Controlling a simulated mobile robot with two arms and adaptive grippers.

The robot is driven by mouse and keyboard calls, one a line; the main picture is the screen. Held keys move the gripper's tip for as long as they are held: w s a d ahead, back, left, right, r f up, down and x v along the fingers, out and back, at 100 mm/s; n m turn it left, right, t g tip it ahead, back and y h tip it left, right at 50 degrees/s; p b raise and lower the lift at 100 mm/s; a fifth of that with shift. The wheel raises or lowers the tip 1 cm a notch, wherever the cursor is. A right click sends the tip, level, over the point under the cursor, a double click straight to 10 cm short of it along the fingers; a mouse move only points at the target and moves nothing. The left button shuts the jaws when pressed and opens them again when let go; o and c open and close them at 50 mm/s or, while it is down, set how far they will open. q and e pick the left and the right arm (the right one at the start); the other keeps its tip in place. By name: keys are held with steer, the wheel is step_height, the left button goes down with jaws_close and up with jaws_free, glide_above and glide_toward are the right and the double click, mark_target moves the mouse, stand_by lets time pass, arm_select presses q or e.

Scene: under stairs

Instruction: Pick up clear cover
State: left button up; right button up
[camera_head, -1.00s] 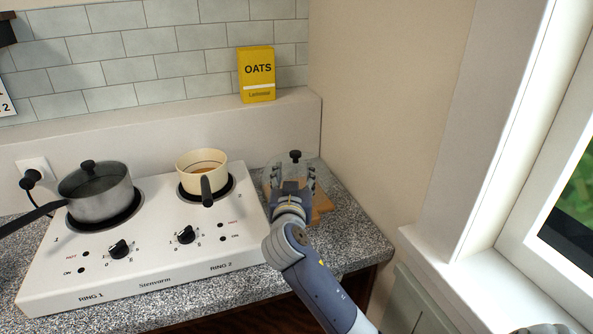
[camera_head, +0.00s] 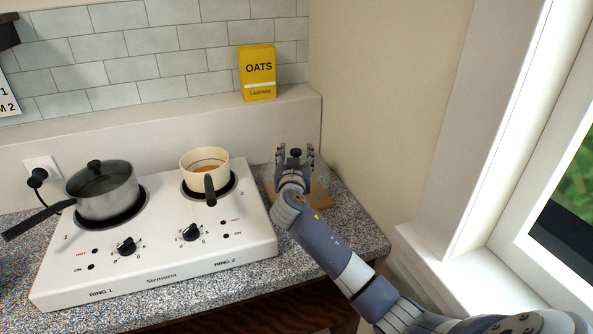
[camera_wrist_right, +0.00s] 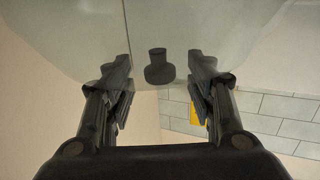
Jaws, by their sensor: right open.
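The clear cover (camera_wrist_right: 70,40) is a transparent dome with a dark knob (camera_wrist_right: 159,68). In the head view its knob (camera_head: 295,153) shows above a wooden board at the right end of the counter, and most of the dome is hidden behind my gripper. My right gripper (camera_head: 296,152) is open, with its fingers on either side of the knob. In the right wrist view the gripper (camera_wrist_right: 159,75) has the knob between its fingertips, with a gap on both sides. My left gripper is not in view.
A white two-ring hob (camera_head: 160,255) stands to the left, with a lidded grey pot (camera_head: 103,190) and a cream pan (camera_head: 205,165) on it. A yellow oats box (camera_head: 257,73) stands on the ledge behind. The wooden board (camera_head: 322,198) lies near the right wall.

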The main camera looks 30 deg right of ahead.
jaws_close()
steer(key=shift+r, duration=0.1)
step_height(320, 180, up, 10)
steer(key=b, duration=0.1)
steer(key=c, duration=0.8)
jaws_free()
jaws_close()
